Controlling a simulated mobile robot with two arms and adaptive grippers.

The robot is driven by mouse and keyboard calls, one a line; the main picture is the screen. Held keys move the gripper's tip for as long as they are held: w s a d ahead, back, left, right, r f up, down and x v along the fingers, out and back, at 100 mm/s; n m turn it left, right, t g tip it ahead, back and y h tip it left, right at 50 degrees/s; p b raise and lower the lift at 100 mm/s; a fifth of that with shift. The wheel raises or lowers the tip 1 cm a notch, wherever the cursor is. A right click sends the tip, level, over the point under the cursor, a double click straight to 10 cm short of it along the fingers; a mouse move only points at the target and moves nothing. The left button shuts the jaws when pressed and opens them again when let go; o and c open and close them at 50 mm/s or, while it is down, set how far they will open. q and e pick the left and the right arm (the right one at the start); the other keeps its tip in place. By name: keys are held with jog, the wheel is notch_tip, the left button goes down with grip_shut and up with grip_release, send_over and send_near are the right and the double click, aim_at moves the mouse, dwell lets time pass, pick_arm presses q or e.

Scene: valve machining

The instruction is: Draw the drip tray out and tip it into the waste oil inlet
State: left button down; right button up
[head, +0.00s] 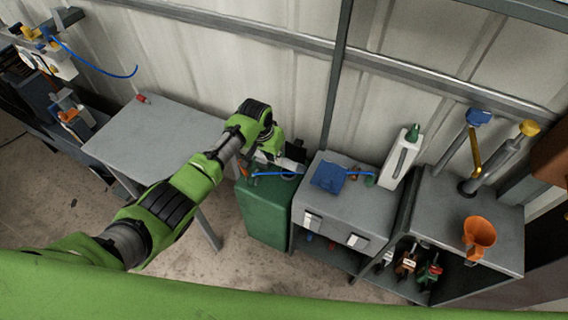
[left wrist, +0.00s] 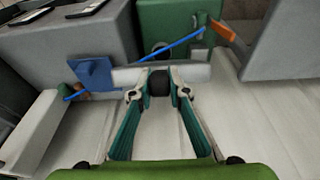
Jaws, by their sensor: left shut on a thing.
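My left gripper (left wrist: 160,92) is shut on a dark, round grip in the left wrist view. A pale grey bar-like piece (left wrist: 197,73) spans both sides of the fingertips; it looks like the drip tray seen edge-on, though its inside is hidden. In the head view my left gripper (head: 284,162) is over the back of a green cabinet (head: 262,212). The cabinet also shows in the left wrist view (left wrist: 180,18). A round fitting (left wrist: 160,48) on it, perhaps the waste oil inlet, lies just beyond the grey piece. My right gripper is not in view.
A grey cabinet (head: 345,210) with a blue plate (head: 328,178) and white bottle (head: 400,158) stands right of the green one. A blue line (left wrist: 140,62) crosses behind the grip. An orange funnel (head: 478,235) is farther right. The grey table (head: 155,140) is mostly clear.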

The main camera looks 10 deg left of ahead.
pick_arm(q)
jog(key=shift+w+d+r+b, duration=0.15)
jog(key=shift+w+b, duration=0.4)
jog(key=shift+b, duration=0.45)
jog(key=shift+w+d+r+g+b, duration=0.15)
jog(key=shift+w+g+b, duration=0.1)
jog(key=shift+g+b, duration=0.2)
jog(key=shift+r, duration=0.1)
jog(key=w+b, duration=0.1)
jog(key=b, duration=0.2)
jog(key=shift+d+g, duration=0.15)
jog(key=shift+g, duration=0.1)
jog(key=shift+w+d+r+y+b, duration=0.15)
jog(key=shift+w+r+y+b, duration=0.15)
jog(key=shift+b, duration=1.05)
jog(key=shift+g, duration=0.3)
